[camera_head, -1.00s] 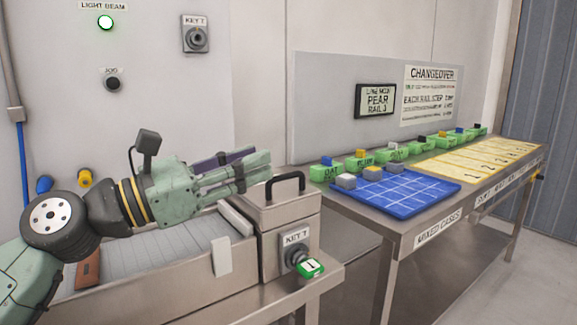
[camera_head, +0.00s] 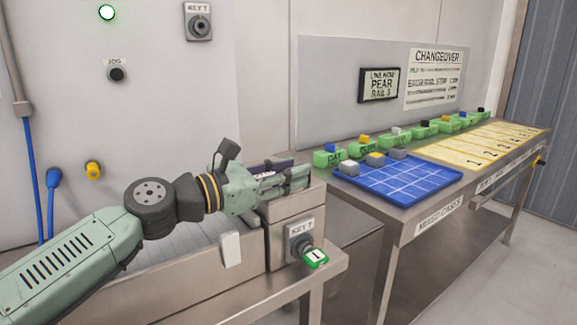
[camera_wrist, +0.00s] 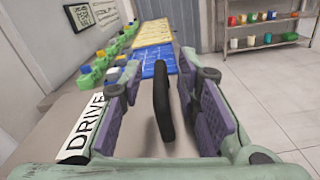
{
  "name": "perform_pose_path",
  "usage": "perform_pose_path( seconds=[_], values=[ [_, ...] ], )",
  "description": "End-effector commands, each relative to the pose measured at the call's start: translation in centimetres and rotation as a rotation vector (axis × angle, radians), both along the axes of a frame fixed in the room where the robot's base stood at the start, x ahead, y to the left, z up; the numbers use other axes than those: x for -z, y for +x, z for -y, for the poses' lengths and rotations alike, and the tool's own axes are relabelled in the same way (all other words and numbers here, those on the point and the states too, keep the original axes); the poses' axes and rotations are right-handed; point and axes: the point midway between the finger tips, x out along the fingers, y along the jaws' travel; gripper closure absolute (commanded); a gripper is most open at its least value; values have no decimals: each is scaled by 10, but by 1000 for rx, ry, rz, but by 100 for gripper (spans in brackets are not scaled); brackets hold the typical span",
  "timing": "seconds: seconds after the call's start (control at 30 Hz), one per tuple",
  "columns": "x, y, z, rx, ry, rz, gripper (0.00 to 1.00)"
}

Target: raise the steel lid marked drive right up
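The steel lid (camera_head: 287,207) tops the box at the end of the conveyor and lies down flat. Its DRIVE label (camera_wrist: 84,130) shows in the wrist view. The lid's black handle (camera_wrist: 162,100) stands upright between the two fingers of my gripper (camera_wrist: 160,78), with a gap visible on each side. My gripper is open around the handle and does not visibly press on it. In the head view my gripper (camera_head: 297,178) is just over the lid and hides the handle.
A KEY T switch (camera_head: 300,245) with a green tag (camera_head: 316,258) is on the box front. To the right, a steel table holds a blue tray (camera_head: 410,182), a yellow mat (camera_head: 480,146) and several green bins (camera_head: 390,140). A wall panel with signs stands behind.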

Motion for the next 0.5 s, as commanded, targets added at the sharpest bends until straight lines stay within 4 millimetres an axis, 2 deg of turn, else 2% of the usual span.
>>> perform_pose_path(
  seconds=[0.27, 0.5],
  values=[
    [0, 1, 2, 0, 1, 1, 70],
    [0, 1, 2, 0, 1, 1, 85]
  ],
)
